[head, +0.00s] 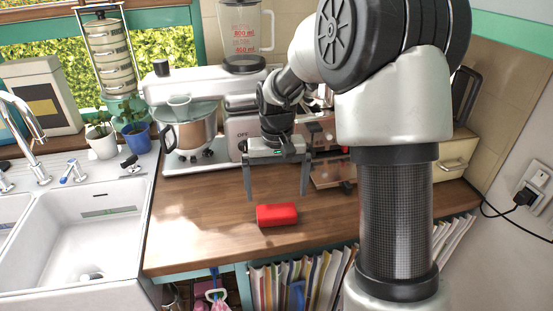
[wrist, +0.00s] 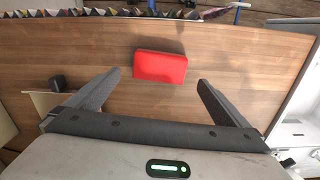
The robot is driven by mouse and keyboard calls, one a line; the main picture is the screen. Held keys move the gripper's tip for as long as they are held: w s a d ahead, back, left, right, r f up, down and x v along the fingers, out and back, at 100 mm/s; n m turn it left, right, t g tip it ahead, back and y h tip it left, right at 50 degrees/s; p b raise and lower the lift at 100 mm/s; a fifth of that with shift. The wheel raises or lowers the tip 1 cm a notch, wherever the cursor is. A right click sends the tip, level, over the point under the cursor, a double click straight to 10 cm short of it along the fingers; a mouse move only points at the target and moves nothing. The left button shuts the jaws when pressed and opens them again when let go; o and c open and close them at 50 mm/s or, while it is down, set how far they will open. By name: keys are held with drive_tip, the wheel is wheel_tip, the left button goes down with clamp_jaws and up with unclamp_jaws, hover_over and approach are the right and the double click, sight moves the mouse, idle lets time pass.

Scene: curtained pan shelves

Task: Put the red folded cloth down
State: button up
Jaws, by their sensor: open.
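The red folded cloth (head: 277,215) lies flat on the wooden counter (head: 200,225), close to its front edge. In the wrist view the cloth (wrist: 160,67) shows beyond the fingertips, roughly centred between them. My gripper (head: 277,196) is open and empty, fingers pointing down, above the counter and behind the cloth. The wrist view shows its two fingers (wrist: 157,80) spread wide, with nothing between them. The cloth and the fingers appear apart.
A white sink (head: 75,240) is at the left. A stand mixer (head: 185,120) and other appliances stand along the back. The counter left of the cloth is clear. A power plug (head: 524,197) is at the right wall.

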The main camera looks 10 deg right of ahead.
wheel_tip(320, 180, up, 11)
drive_tip(key=shift+f, duration=0.15)
idle(0.4)
clamp_jaws()
idle(0.4)
idle(0.9)
